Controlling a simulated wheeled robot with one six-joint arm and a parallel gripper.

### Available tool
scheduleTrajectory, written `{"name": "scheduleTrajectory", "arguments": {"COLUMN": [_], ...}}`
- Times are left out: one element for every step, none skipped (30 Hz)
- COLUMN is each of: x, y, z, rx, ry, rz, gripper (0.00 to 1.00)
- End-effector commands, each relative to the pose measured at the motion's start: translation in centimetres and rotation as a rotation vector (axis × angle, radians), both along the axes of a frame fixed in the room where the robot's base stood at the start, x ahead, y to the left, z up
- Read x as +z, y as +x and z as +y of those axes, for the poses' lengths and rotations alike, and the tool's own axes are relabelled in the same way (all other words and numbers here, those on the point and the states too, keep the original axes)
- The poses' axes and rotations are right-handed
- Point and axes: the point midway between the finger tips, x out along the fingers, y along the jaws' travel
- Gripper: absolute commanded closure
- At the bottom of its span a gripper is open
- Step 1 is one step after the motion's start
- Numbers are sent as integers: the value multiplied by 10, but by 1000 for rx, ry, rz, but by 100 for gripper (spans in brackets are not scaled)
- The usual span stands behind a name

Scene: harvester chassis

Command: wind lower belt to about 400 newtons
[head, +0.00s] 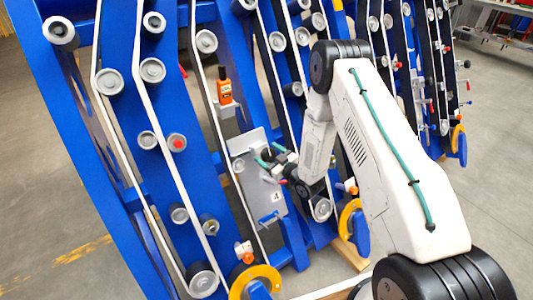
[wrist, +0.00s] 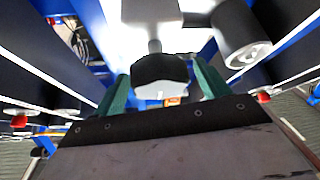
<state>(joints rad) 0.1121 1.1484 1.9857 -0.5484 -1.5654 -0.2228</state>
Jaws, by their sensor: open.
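My gripper (head: 269,155) is open in front of a grey plate (head: 252,192) on the blue chassis. In the wrist view its two green fingers (wrist: 162,90) stand apart, with a dark knob-like part (wrist: 160,68) between them. I cannot tell whether the fingers touch it. A small bar handle (head: 269,219) sits low on the plate. White belts (head: 207,100) run over grey pulleys; which one is the lower belt is not marked legibly. An orange handheld device (head: 224,90), perhaps a meter, stands on a bracket left of my gripper; its reading is too small to read.
Yellow-orange rings (head: 256,279) stand out low on the chassis. A grey cylinder (wrist: 246,48) is close at the right in the wrist view. Open concrete floor (head: 50,215) lies at the left.

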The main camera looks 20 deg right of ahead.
Motion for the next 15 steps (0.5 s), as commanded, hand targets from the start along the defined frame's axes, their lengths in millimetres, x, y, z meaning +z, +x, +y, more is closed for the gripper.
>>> {"name": "scheduleTrajectory", "arguments": {"x": [0,0,0,0,0,0,0,0,0,0,0,0,0,0,0], "y": [5,7,10,11,12,13,14,14,14,14,14,14,14,14,13], "z": [3,4,5,5,6,6,6,6,6,6,6,6,6,6,6], "rx": [1,1,1,1,0,0,0,0,0,0,0,0,0,0,0], "ry": [0,0,1,1,1,1,1,1,0,0,0,0,0,0,0], "rz": [-1,0,1,1,0,0,0,0,1,1,1,1,1,1,1], "gripper": [25,25,25,25,25,25,25,25,25,25,25,25,25,34,45]}}
